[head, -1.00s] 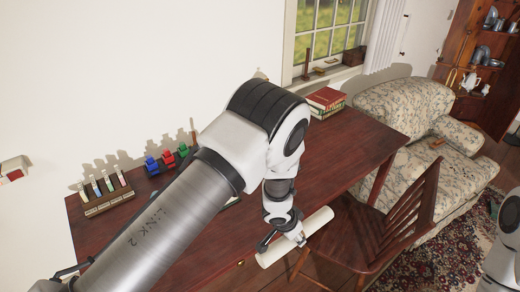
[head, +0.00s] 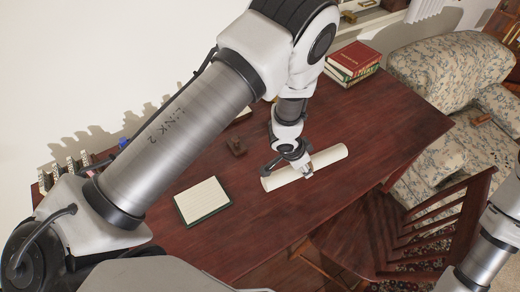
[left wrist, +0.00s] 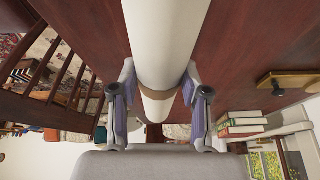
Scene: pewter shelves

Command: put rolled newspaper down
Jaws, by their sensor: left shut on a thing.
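The rolled newspaper (head: 327,159) is a pale cream tube with a tan band around its middle. In the head view it appears over the front part of the dark red wooden desk (head: 375,125). My left gripper (head: 307,172) is shut on it near the middle. In the left wrist view the newspaper (left wrist: 165,45) runs between the two fingers (left wrist: 158,100), which press on its sides. Whether the newspaper touches the desk top or hangs just above it, I cannot tell. My right gripper is out of view.
A notepad (head: 202,201) lies on the desk left of the newspaper. Stacked books (head: 353,62) are at the back right. A small brown object (head: 236,146) stands behind the newspaper. A wooden chair (head: 420,230) is at the desk's front right. The desk right of the newspaper is clear.

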